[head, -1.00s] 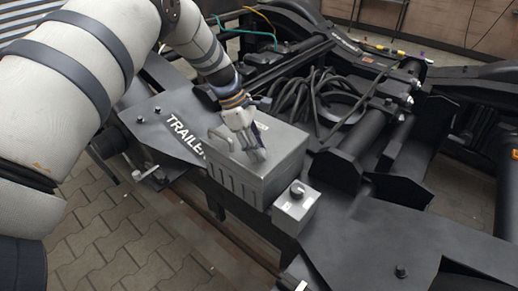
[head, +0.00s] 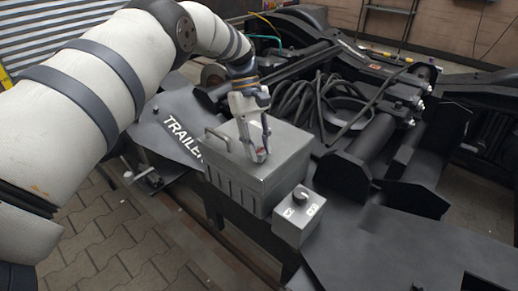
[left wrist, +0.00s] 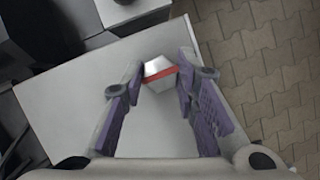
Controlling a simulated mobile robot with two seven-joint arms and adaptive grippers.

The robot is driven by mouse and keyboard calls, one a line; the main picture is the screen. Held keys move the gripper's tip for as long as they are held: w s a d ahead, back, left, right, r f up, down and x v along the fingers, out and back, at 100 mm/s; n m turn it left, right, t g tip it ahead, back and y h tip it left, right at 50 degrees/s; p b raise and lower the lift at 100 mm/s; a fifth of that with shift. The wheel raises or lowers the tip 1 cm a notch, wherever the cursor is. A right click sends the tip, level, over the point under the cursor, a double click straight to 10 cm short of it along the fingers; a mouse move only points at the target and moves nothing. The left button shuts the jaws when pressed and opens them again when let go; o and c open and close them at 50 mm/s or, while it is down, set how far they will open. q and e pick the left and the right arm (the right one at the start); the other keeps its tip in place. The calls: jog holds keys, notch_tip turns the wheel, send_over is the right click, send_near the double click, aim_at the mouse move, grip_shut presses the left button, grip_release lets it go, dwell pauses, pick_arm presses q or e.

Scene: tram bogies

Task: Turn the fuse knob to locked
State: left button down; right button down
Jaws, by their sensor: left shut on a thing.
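The fuse knob (head: 300,198) is a small dark knob on top of a small grey box (head: 288,234), with white labels beside it; its exact setting is too small to tell. The small box is fixed beside a larger grey box (head: 239,186) with a handle. My left gripper (head: 259,156) points down over the larger box's lid, left of and behind the knob and apart from it. It is shut on a small silver piece with a red band (left wrist: 160,72), seen between the fingers in the left wrist view (left wrist: 160,85). My right gripper is out of view.
Coiled black cables (head: 297,95) lie behind the larger box. A dark plate marked TRAILER (head: 180,138) lies to its left. Dark beams and cylinders stand at the right. A flat dark plate (head: 400,245) right of the knob box is mostly clear.

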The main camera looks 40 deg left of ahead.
aim_at(258, 150)
pick_arm(q)
jog(key=shift+m, duration=0.4)
jog(key=c, duration=1.2)
grip_release()
jog(key=shift+c, duration=0.2)
notch_tip(258, 150, up, 10)
